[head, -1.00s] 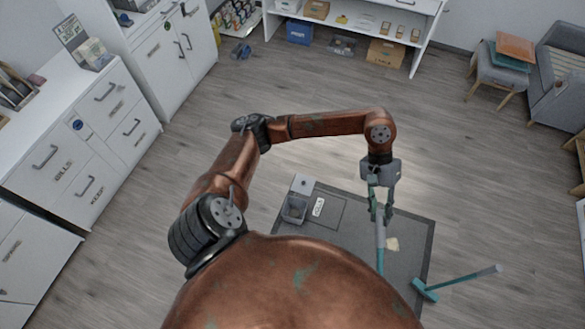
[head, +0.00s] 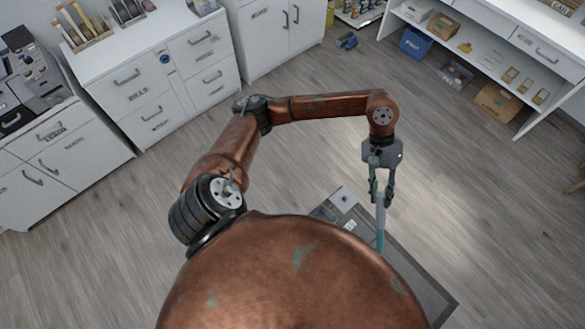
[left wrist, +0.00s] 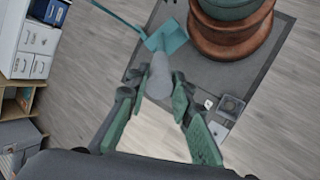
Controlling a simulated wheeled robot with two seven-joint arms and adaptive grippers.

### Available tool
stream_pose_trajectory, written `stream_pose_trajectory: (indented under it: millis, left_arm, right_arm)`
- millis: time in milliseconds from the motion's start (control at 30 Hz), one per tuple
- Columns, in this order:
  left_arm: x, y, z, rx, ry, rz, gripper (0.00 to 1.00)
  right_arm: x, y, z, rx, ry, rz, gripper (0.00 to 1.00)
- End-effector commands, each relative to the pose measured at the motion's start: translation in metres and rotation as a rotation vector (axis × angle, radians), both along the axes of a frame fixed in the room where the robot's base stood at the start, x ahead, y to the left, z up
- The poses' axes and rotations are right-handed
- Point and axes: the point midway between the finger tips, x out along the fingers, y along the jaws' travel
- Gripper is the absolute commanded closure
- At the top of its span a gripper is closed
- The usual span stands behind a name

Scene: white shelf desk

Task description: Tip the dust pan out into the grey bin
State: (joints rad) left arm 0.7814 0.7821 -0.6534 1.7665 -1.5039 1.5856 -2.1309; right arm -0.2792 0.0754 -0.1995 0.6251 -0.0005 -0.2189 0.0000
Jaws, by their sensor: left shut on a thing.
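My left gripper (head: 381,190) is shut on the grey handle of the dust pan (head: 380,240), which hangs down with its teal part lowest. In the left wrist view the grey handle (left wrist: 158,76) sits between my left fingers, with a flat teal part (left wrist: 168,36) beyond it. I cannot tell whether anything lies in the pan. A small open grey bin (left wrist: 241,104) stands on the dark mat in the left wrist view, apart from the gripper. In the head view my own body hides much of the mat. My right gripper is not in view.
The dark mat (head: 420,284) lies on the wood floor. A thin teal stick (left wrist: 118,15) shows in the left wrist view. White drawer cabinets (head: 160,85) stand at left, and a white shelf desk (head: 470,65) with boxes stands at right. The floor between is clear.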

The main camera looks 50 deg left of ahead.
Motion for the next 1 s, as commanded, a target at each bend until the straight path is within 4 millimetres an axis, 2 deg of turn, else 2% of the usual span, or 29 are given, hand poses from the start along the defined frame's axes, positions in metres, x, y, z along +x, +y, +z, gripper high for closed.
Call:
stream_pose_trajectory:
  millis: [167,467,567,767,1000]
  left_arm:
    - [0.002,0.011,-0.015,-0.001,0.003,0.091,1.0]
    - [0.008,0.064,-0.074,0.004,0.005,0.44,1.0]
    - [0.005,0.089,-0.098,0.005,0.005,0.576,1.0]
    - [-0.008,0.147,-0.141,0.009,0.003,0.844,1.0]
    - [-0.041,0.218,-0.177,0.01,0.002,1.114,1.0]
  right_arm:
    - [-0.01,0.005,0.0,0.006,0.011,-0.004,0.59]
    - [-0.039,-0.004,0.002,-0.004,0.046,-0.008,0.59]
    - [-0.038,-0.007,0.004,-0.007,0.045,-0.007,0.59]
    - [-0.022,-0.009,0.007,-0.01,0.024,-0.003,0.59]
    - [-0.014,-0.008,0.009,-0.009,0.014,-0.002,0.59]
